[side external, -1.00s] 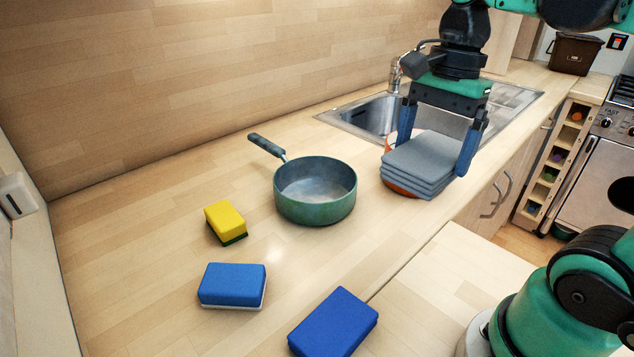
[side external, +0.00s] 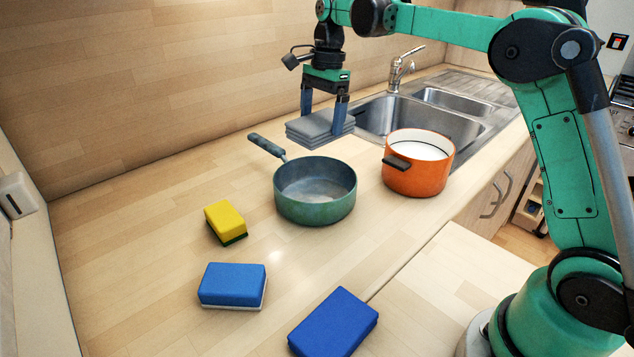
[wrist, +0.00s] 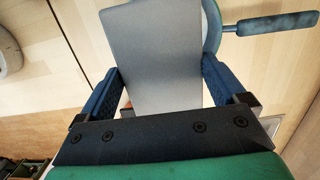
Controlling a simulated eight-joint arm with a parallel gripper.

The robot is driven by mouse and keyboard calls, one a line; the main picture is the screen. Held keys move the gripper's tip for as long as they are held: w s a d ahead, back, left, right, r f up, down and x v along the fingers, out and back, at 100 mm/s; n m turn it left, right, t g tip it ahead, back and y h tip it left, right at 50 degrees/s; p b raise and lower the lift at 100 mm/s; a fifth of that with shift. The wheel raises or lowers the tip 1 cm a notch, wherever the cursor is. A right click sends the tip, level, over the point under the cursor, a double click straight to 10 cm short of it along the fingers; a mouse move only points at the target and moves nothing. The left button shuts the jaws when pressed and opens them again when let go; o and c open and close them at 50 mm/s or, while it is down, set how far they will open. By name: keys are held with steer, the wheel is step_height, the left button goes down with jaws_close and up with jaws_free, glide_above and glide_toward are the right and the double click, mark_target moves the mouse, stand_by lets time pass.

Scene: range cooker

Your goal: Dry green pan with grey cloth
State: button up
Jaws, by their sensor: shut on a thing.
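My gripper (side external: 325,115) is shut on the folded grey cloth (side external: 316,129), holding it level in the air at the far side of the green pan. The cloth also fills the space between the fingers in the wrist view (wrist: 160,55). The green pan (side external: 315,206) stands upright on the worktop, its dark handle pointing to the back left. Its inside looks empty and bluish grey. In the wrist view, the pan's rim and handle (wrist: 277,23) show beyond the cloth, which hides most of the pan.
An orange pot (side external: 416,174) with a white inside stands right of the pan, before the sink (side external: 380,115). A yellow sponge (side external: 225,219), a light blue sponge (side external: 232,284) and a dark blue sponge (side external: 333,322) lie left and in front. Worktop between them is clear.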

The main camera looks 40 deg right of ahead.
steer(key=shift+w+f, duration=0.85)
steer(key=shift+f, duration=2.45)
